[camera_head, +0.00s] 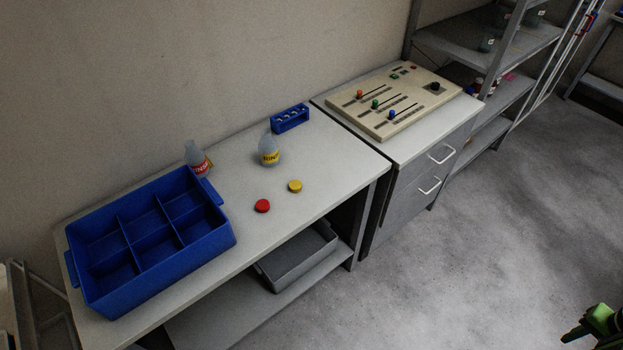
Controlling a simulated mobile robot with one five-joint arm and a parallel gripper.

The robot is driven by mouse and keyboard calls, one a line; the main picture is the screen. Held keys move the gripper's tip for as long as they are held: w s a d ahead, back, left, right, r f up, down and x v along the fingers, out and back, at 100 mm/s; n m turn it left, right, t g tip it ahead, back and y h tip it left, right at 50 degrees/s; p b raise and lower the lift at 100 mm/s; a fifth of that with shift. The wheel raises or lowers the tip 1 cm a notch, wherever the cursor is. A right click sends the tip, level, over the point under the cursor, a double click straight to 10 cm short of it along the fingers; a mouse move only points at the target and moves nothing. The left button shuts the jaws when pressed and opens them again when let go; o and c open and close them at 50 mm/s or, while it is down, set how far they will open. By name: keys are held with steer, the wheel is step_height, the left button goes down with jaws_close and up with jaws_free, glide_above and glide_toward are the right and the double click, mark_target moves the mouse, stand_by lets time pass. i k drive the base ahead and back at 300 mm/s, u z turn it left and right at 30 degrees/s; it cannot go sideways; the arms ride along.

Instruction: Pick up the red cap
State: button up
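The red cap (262,206) lies on the light grey worktop (330,163) near its front edge, right of the blue tray. A yellow cap (295,186) lies just behind and to the right of it, apart from it. My gripper (573,335), green and black, shows only in part at the bottom right corner, over the floor and far from the red cap. Its fingers are too small and cut off to tell whether they are open or shut.
A blue tray (228,236) with several compartments stands at the left. Two bottles, one red-labelled (198,160) and one yellow-labelled (269,151), and a blue rack (290,118) stand behind the caps. A control panel (395,97) sits on the drawer cabinet. The floor in front is clear.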

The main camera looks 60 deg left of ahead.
mark_target(262, 205)
steer(key=i, duration=0.95)
steer(key=u, duration=3.85)
steer(key=i, duration=0.1)
steer(key=z, duration=2.15)
steer(key=k, duration=0.2)
steer(key=u, duration=2.7)
steer(key=k, duration=0.15)
steer(key=u, duration=0.15)
steer(key=i, duration=1.05)
steer(key=u, duration=0.35)
